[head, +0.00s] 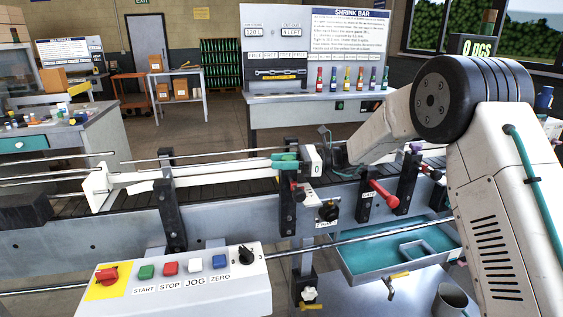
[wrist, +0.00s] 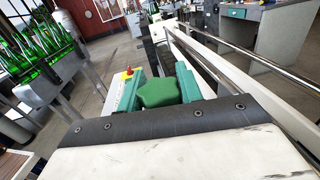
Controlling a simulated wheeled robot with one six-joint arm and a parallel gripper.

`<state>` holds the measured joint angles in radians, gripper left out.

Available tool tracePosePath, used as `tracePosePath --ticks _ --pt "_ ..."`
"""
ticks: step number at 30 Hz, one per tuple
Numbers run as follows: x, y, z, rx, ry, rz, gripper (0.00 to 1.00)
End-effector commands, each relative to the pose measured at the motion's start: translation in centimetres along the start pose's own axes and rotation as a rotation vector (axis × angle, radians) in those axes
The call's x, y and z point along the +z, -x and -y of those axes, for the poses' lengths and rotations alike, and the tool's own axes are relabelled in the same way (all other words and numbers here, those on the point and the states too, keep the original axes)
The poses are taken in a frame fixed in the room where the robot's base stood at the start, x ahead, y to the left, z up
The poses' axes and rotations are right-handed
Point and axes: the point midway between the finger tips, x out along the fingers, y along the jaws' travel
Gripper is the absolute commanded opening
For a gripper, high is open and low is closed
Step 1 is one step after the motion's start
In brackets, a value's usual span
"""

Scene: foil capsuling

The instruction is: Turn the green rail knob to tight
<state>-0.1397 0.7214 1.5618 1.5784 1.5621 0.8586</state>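The green rail knob (wrist: 158,93), lobed in shape, sits between the two teal fingers of my gripper (wrist: 159,80) in the wrist view. The fingers lie close against both sides of it, with no clear gap showing. In the head view my gripper (head: 285,161) is low over the conveyor, at a dark rail post. There the knob cannot be told apart from the teal fingers. No tight marking on the knob can be read.
A red-handled knob (head: 383,193) sticks out from the conveyor's front to the right. A control box (head: 172,283) with several buttons stands in front. Thin guide rails (head: 225,154) run along the conveyor. A teal tray (head: 395,258) lies below at right.

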Motion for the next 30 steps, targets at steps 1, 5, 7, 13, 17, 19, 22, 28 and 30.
tracePosePath --ticks 1,5,7,13,17,19,22,28,30 --pt "0.01 0.01 0.01 0.000 0.000 0.000 0.13" --pt "0.02 0.02 0.01 -0.003 0.000 0.000 0.13" --pt "0.05 0.02 0.02 -0.010 0.000 0.000 0.13" --pt "0.11 0.03 0.10 -0.077 0.001 0.000 0.13" --pt "0.12 0.04 0.20 -0.159 0.000 0.000 0.13" --pt "0.09 0.06 0.29 -0.212 -0.001 0.000 0.13" --pt "0.08 0.10 0.43 -0.294 -0.001 0.000 0.13" --pt "0.10 0.15 0.71 -0.451 0.000 0.000 0.13" --pt "0.05 0.22 0.81 -0.500 -0.001 0.000 0.13"
